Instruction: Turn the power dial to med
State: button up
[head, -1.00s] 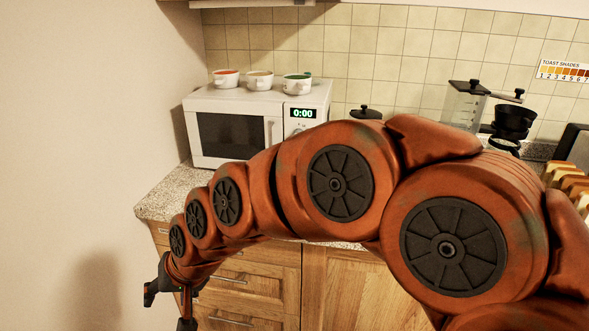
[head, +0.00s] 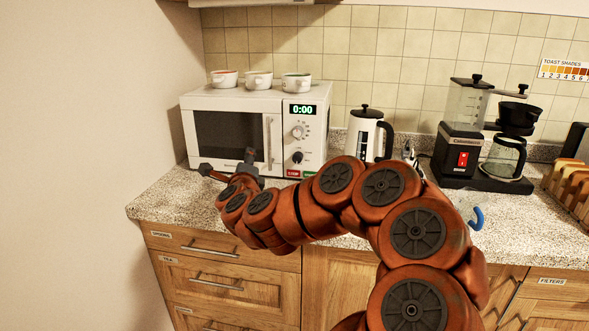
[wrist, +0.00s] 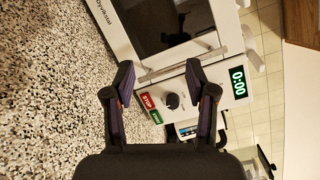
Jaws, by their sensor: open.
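The white microwave (head: 228,104) stands on the counter at the back left, its display (head: 302,109) reading 0:00. Its panel has a light upper dial (head: 298,132) and a black lower dial (head: 298,157). The dial labels are too small to read, so I cannot tell which is power or its setting. My gripper (head: 228,162) is open and empty, in front of the microwave door and left of the panel. In the wrist view, the black dial (wrist: 172,100) shows beyond and between the spread fingers (wrist: 160,82), apart from them. The upper dial is hidden there by a finger.
A vertical door handle (head: 269,142) stands left of the panel. Red stop (wrist: 147,100) and green (wrist: 156,117) buttons lie below the dials. Several cups (head: 259,81) sit on top. A white kettle (head: 366,136) and coffee maker (head: 470,140) stand to the right.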

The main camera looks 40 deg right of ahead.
aim_at(296, 159)
jog(key=s+d+f+m+g+h, duration=0.1)
jog(key=s+d+m, duration=0.1)
jog(key=d, duration=0.1)
jog(key=s+d+f+m+g+h, duration=0.1)
jog(key=d+m+g+h, duration=0.1)
jog(key=d, duration=0.1)
jog(key=s+d+f+m+g+h+b, duration=0.1)
jog(key=s+d+f+m, duration=0.1)
jog(key=d, duration=0.1)
jog(key=shift+s+d+g, duration=0.2)
jog(key=shift+s+g, duration=0.1)
jog(key=shift+g, duration=0.1)
jog(key=shift+p+x, duration=0.55)
jog(key=shift+x, duration=3.3)
jog(key=shift+r, duration=0.15)
jog(key=shift+c, duration=0.3)
grip_shut()
